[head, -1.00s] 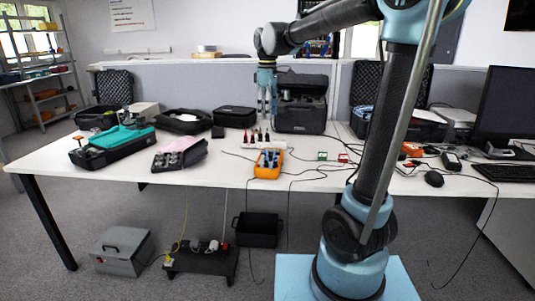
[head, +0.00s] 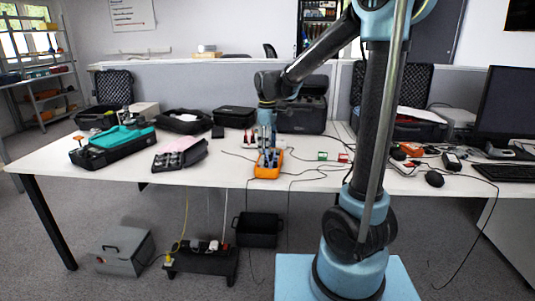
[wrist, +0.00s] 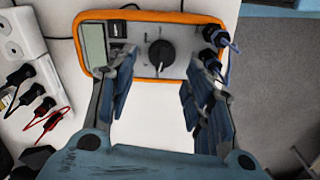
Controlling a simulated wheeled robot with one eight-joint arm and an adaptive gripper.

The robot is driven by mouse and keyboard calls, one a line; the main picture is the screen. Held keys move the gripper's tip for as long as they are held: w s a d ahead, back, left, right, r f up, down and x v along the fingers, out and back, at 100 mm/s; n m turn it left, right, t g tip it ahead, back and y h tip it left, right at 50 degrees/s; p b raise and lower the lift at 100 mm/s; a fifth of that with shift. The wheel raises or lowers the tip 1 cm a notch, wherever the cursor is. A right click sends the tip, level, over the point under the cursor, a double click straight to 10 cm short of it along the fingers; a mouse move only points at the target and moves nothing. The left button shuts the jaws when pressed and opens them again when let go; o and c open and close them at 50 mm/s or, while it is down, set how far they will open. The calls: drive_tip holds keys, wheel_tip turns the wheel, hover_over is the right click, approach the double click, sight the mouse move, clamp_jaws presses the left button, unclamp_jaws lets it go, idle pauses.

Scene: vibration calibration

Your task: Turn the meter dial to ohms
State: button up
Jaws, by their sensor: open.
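The meter (head: 268,171) has an orange case and lies on the white table in the head view. In the wrist view the meter (wrist: 88,71) shows a grey face with a display at the left. Its black dial (wrist: 160,55) sits near the middle of the face, and its pointer direction is hard to read. Dark plugs sit at the meter's right end. My gripper (wrist: 160,85) is open and empty above the meter, with one finger on each side of the dial and short of it in the picture. In the head view my gripper (head: 266,158) points down over the meter.
Black and red test clips (wrist: 32,95) and a white power strip lie left of the meter in the wrist view. Thin cables run across the table right of it.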

drive_tip(key=shift+f, duration=1.7)
drive_tip(key=c, duration=1)
